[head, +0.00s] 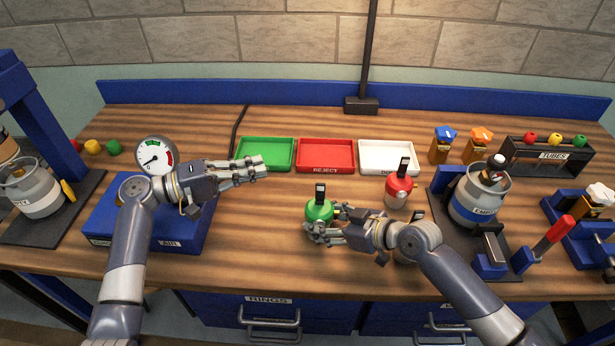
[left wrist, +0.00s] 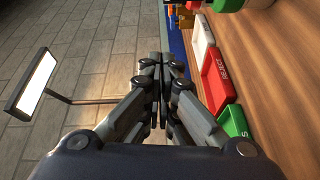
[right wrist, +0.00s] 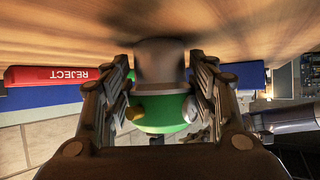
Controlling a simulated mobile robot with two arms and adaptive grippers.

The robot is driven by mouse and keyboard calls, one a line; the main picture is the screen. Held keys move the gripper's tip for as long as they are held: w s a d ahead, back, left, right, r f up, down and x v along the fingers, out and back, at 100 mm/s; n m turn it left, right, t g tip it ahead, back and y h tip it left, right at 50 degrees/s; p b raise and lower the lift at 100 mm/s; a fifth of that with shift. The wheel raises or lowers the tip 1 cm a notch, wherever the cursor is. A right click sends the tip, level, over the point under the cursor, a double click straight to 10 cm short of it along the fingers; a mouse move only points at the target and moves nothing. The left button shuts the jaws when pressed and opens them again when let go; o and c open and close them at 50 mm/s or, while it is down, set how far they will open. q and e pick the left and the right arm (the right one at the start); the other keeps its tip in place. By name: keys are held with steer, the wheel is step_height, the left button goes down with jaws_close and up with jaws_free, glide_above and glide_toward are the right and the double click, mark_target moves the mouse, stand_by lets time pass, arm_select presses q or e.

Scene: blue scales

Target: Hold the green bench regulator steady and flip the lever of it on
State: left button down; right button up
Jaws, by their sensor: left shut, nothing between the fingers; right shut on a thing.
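The green bench regulator (head: 319,210) stands upright on the wooden bench, with a dark lever (head: 320,190) sticking up from its top. My right gripper (head: 322,226) is shut on the regulator's body from the right. In the right wrist view the green regulator (right wrist: 165,120) sits between the fingers, with a grey part and brass-coloured fittings showing. My left gripper (head: 264,167) is shut and empty, above the bench to the upper left of the regulator. In the left wrist view its fingertips (left wrist: 160,62) meet with nothing between them.
A red regulator (head: 397,190) stands right of the green one. Behind are green (head: 264,142), red (head: 340,143) and white (head: 401,144) trays. A blue air box with a gauge (head: 155,155) lies left, and a cylinder stand (head: 478,203) right. The bench between the air box and regulator is clear.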

mark_target(320, 191)
arm_select(q)
steer(key=shift+g+h, duration=0.4)
steer(key=shift+g, duration=0.1)
steer(key=s+d+f, duration=0.2)
steer(key=f, duration=0.1)
steer(key=shift+s+d, duration=0.25)
steer(key=shift+s, duration=0.15)
steer(key=shift+d, duration=0.1)
arm_select(e)
steer(key=shift+f, duration=0.1)
arm_select(q)
steer(key=x, duration=0.9)
steer(key=shift+w+d, duration=0.15)
steer(key=shift+d, duration=0.2)
